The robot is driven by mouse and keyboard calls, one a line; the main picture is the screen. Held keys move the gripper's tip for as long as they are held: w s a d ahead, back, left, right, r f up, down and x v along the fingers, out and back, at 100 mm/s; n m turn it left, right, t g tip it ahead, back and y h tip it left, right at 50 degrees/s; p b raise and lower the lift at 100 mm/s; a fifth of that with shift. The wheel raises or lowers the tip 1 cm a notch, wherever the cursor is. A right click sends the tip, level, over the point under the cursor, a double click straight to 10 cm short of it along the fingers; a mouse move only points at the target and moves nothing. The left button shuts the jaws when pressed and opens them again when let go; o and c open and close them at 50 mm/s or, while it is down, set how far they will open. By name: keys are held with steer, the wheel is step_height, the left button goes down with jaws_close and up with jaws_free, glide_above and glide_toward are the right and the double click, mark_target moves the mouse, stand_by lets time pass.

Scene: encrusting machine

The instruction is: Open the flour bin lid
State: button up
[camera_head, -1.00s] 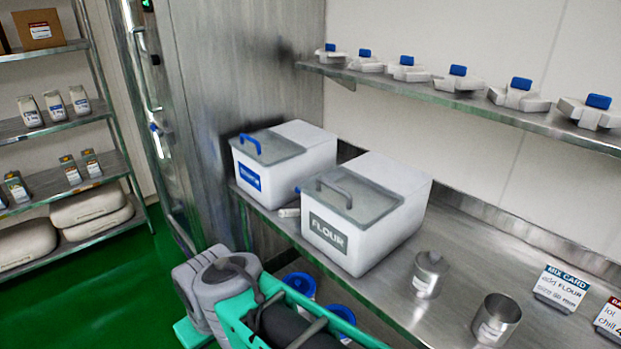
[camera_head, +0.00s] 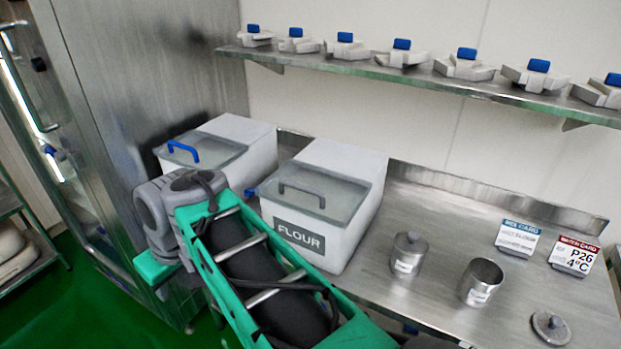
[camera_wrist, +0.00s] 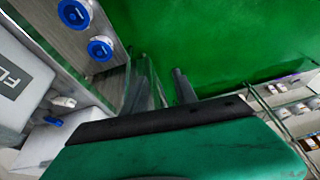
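The white flour bin (camera_head: 355,222) stands on the steel counter, with a grey FLOUR label on its front. Its grey translucent lid (camera_head: 335,200) is shut and carries a grey bar handle (camera_head: 302,190). In the wrist view, only part of the bin's labelled side (camera_wrist: 18,85) shows at the left edge. My gripper (camera_wrist: 160,72) is open and empty over the green floor, apart from the bin.
A second white bin (camera_head: 250,150) with a blue lid handle stands left of the flour bin. A blue-ended item (camera_head: 250,191) lies between them. Metal canisters (camera_head: 407,253) and cards (camera_head: 518,238) stand to the right. A shelf (camera_head: 420,76) with several blue-topped items hangs above.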

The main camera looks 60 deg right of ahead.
steer(key=w+d+r, duration=0.1)
steer(key=d+r, duration=0.7)
steer(key=d, duration=0.5)
steer(key=n+h+p, duration=0.1)
steer(key=h, duration=0.1)
glide_toward(302, 186)
steer(key=shift+t, duration=0.3)
steer(key=b+x, duration=0.1)
steer(key=x, duration=0.1)
steer(key=b+x, duration=0.1)
steer(key=x, duration=0.1)
steer(key=b+x, duration=0.1)
steer(key=x, duration=0.2)
steer(key=shift+s+f, duration=0.2)
steer(key=shift+s, duration=0.05)
steer(key=shift+w+f+b, duration=0.2)
steer(key=shift+f+b, duration=0.05)
steer(key=shift+b, duration=0.05)
jaws_close()
